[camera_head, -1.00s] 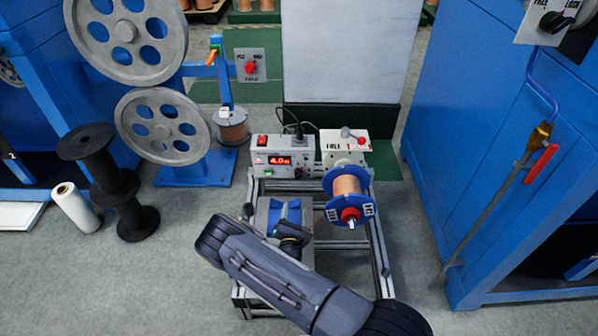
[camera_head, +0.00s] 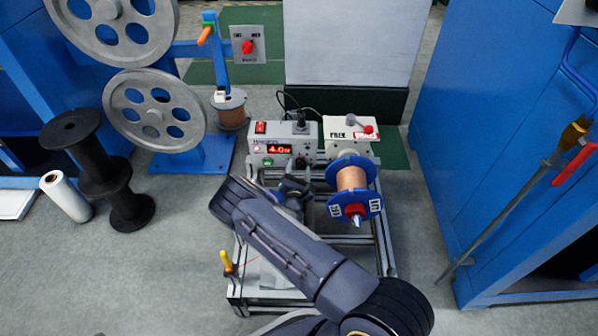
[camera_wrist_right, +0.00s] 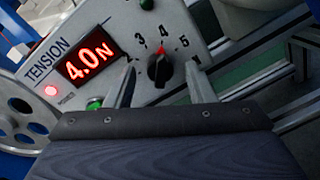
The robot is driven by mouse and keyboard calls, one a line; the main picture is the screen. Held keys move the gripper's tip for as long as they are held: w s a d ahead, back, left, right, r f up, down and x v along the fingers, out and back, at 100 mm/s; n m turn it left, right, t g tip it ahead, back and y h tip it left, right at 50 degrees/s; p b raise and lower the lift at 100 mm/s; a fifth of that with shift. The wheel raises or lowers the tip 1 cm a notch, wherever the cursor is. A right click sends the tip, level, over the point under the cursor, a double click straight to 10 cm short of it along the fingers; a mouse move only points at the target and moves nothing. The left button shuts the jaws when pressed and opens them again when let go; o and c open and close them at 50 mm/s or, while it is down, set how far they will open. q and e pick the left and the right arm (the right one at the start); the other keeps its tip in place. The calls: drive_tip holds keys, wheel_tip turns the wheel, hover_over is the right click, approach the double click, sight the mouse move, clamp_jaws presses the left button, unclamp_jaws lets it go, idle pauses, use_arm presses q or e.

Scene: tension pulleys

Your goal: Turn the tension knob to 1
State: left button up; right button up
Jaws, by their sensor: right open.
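The tension knob (camera_wrist_right: 158,69) is black with a red mark, on a grey control box (camera_head: 268,160). Numbers 3, 4 and 5 show around it, and its mark points up near the 4. The red display (camera_wrist_right: 89,64) beside it reads 4.0N under the word TENSION; it also shows in the head view (camera_head: 279,149). My right gripper (camera_wrist_right: 160,88) is open, its two fingers apart on either side of the knob's lower part, with nothing held. In the head view my right gripper (camera_head: 299,174) is at the box front. The left gripper is out of view.
A copper spool with blue flanges (camera_head: 352,180) sits just right of my gripper. A white box with a red-tipped lever (camera_head: 350,131) stands behind it. A green button (camera_wrist_right: 95,103) is close to the left finger. Blue cabinets (camera_head: 490,130) stand at the right.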

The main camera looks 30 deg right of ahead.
drive_tip(key=shift+w+d, duration=0.15)
drive_tip(key=shift+c, duration=0.2)
drive_tip(key=c, duration=0.9)
